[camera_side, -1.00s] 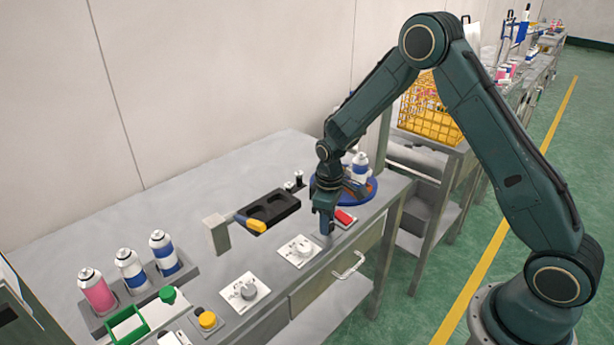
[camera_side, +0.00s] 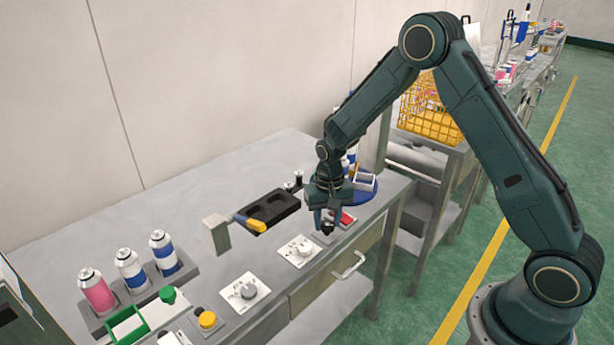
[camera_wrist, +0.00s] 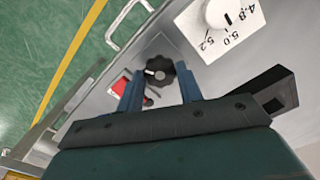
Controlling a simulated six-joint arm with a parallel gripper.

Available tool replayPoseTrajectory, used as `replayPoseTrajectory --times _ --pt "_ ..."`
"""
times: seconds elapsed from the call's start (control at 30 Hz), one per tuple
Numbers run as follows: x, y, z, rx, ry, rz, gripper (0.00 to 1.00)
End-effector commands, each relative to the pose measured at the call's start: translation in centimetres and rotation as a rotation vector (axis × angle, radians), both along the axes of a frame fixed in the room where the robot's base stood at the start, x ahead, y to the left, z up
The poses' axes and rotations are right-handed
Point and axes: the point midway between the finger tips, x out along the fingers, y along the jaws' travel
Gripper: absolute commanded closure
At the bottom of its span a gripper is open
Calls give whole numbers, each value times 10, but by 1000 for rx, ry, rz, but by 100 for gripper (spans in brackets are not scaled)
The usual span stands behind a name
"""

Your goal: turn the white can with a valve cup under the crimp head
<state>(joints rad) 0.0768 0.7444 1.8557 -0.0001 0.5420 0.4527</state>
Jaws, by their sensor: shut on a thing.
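My gripper (camera_wrist: 159,75) is shut on a black scalloped knob (camera_wrist: 154,71), with one blue finger on each side of it. In the side view my gripper (camera_side: 328,214) is low at the bench's front edge, by a red part (camera_side: 347,218). The blue turntable (camera_side: 376,187) is behind my gripper and partly hidden by it. A white-and-blue item (camera_side: 365,181) shows on its right side. Other white and blue can parts (camera_side: 351,157) show behind my wrist. I cannot tell which is the can with the valve cup; the crimp head is not clearly visible.
White dial plates (camera_side: 299,251) (camera_side: 245,292) lie along the bench front. Several cans stand in a grey rack (camera_side: 150,289). The bench's back left is clear.

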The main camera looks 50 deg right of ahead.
Motion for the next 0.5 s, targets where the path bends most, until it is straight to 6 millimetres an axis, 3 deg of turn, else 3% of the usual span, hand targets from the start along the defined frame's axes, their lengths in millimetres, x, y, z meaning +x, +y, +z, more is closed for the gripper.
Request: replayPoseTrajectory --times 0.5 --pt "1 0 1 0 -2 -387 87"
